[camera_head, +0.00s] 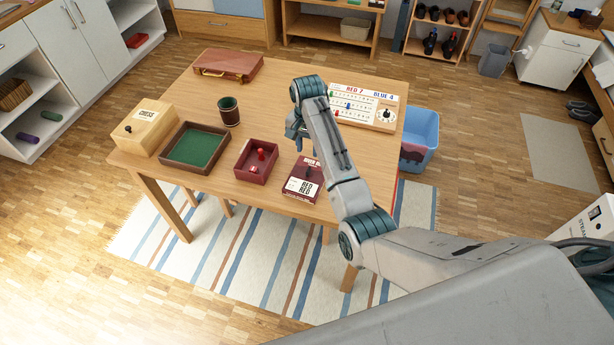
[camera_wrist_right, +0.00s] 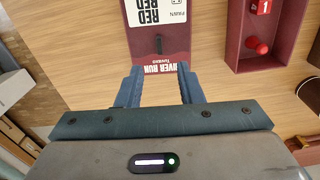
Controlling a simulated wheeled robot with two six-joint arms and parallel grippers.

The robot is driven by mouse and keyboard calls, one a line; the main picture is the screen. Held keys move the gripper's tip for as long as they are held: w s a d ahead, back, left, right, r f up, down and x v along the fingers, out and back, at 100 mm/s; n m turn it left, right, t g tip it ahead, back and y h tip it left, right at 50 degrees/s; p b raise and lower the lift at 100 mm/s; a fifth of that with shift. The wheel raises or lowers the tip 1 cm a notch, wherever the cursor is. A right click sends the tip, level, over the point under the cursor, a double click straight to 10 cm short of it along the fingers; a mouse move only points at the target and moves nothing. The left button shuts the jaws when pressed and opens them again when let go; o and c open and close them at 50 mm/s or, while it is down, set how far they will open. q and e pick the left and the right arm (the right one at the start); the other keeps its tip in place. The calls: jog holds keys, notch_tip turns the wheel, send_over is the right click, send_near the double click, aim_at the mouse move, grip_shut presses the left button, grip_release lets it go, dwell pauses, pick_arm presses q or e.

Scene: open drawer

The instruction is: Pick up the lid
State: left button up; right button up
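The lid (camera_head: 303,181) is dark red with a white label and lies flat on the table near its front edge, right of the open red box (camera_head: 256,161). In the right wrist view the lid (camera_wrist_right: 158,50) shows its label, a dark narrow bar or handle, and the words "River Run" on its near edge. My right gripper (camera_wrist_right: 160,72) is open and empty. Its two blue fingers point at the lid's lettered edge, and I cannot tell whether they touch it. In the head view my right gripper (camera_head: 297,132) is partly hidden by its arm. My left gripper is not in view.
The open box holds a red pawn and a die. A green-lined tray (camera_head: 196,147), a chess box (camera_head: 147,128), a dice cup (camera_head: 229,110), a brown case (camera_head: 228,65) and a scoreboard (camera_head: 365,105) stand on the table (camera_head: 270,85). A blue bin (camera_head: 420,135) is beyond its right side.

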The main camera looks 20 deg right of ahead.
send_over(307, 172)
jog(key=f, duration=0.4)
jog(key=shift+w+d+f+p, duration=0.2)
jog(key=shift+w+d+p, duration=0.05)
jog(key=shift+w+p, duration=0.1)
jog(key=f+p, duration=0.1)
jog(key=f, duration=0.1)
jog(key=f+p, duration=0.1)
jog(key=f, duration=0.1)
jog(key=shift+s+a, duration=0.2)
jog(key=shift+s, duration=0.2)
jog(key=shift+f, duration=0.65)
grip_shut()
